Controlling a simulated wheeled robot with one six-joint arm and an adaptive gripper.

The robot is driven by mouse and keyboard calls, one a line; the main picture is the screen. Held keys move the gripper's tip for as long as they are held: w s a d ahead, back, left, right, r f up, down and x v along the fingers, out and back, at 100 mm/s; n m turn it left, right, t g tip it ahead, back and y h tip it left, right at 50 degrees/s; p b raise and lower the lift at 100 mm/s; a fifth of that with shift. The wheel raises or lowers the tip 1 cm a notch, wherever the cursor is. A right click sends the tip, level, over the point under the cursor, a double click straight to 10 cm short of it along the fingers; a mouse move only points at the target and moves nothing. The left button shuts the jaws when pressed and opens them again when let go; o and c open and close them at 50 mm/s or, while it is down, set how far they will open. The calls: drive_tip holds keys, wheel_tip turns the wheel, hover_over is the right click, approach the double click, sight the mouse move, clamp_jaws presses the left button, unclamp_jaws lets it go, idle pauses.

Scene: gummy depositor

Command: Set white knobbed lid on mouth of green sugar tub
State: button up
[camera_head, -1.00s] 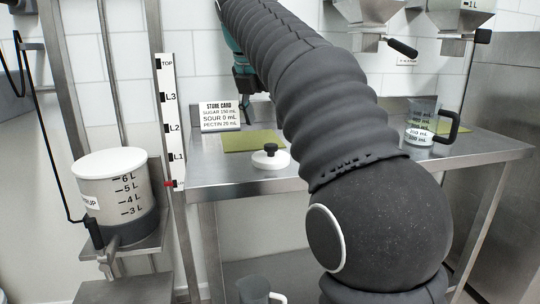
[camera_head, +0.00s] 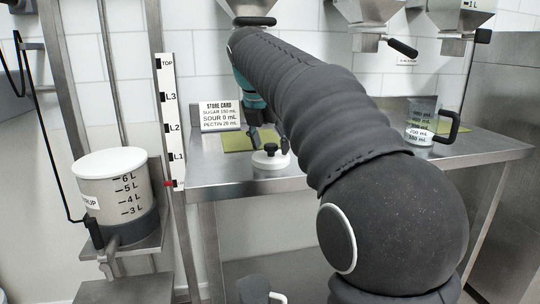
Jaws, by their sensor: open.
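The white lid (camera_head: 270,161) with a black knob lies on the steel table near its front edge. My gripper (camera_head: 270,143) is open, pointing down, with its dark fingers at the lid's knob, one on each side as far as I can see. I cannot tell whether the fingers touch the knob. No green sugar tub shows; my arm hides the middle of the table.
A green mat (camera_head: 237,141) and a store card (camera_head: 219,115) are behind the lid. A measuring jug (camera_head: 421,122) stands at the table's (camera_head: 490,150) right. Steel hoppers (camera_head: 366,14) hang above. A syrup tank (camera_head: 119,192) and a level scale (camera_head: 170,120) stand left.

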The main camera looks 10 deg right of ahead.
sight(269, 146)
drive_tip(key=c, duration=0.9)
drive_tip(key=shift+r, duration=0.15)
drive_tip(key=shift+r, duration=1.45)
drive_tip(key=shift+s+a+r, duration=0.1)
drive_tip(key=shift+s+r, duration=0.05)
drive_tip(key=shift+r, duration=0.05)
drive_tip(key=s+a+b, duration=0.1)
drive_tip(key=s+a, duration=1)
drive_tip(key=s, duration=0.2)
drive_tip(key=shift+s, duration=0.35)
drive_tip(key=shift+a, duration=0.1)
drive_tip(key=shift+o, duration=0.7)
clamp_jaws()
